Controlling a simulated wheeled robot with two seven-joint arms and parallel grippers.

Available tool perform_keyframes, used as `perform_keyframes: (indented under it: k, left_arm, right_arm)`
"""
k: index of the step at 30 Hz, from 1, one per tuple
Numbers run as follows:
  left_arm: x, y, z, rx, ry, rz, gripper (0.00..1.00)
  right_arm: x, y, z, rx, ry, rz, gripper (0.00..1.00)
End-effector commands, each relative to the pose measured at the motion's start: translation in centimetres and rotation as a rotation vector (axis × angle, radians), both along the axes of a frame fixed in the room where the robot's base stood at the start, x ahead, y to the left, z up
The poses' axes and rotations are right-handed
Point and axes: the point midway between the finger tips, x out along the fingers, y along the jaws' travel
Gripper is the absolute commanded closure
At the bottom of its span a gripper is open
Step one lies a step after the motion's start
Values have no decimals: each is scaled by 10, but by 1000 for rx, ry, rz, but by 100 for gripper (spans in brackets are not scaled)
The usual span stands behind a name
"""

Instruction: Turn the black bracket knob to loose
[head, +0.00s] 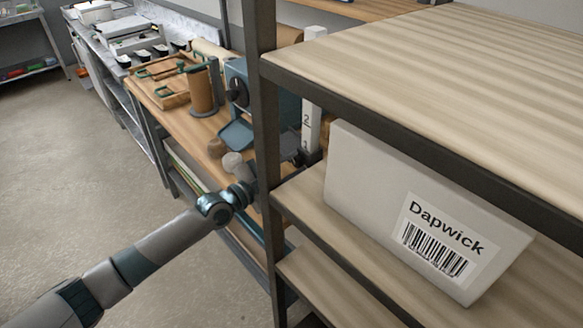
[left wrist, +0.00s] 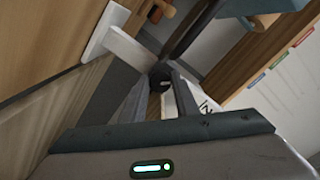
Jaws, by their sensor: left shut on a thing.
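The black bracket knob (left wrist: 160,74) is a small dark round piece in the left wrist view, at the end of a dark bar. My left gripper (left wrist: 162,90) has its two fingers on either side of the knob and is shut on it. In the head view my left arm reaches from the lower left to the bench. There its gripper end is mostly hidden behind the dark shelf post, near a white upright marked with numbers (head: 311,128). I cannot tell which way the knob is turned. My right gripper is not in view.
A dark metal shelf post (head: 265,120) stands close to my left arm. The floor at left is clear.

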Motion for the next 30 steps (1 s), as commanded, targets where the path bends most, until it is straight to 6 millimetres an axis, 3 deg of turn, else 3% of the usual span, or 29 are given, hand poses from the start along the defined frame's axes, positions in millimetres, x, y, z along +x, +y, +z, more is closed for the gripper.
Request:
perform_keyframes:
  k: [15, 30]
  left_arm:
    - [-1, 0, -2, -254, 254, -1, 94]
    - [-1, 0, -1, -309, 312, 0, 94]
  right_arm:
    - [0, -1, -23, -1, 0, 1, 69]
    - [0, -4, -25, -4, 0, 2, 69]
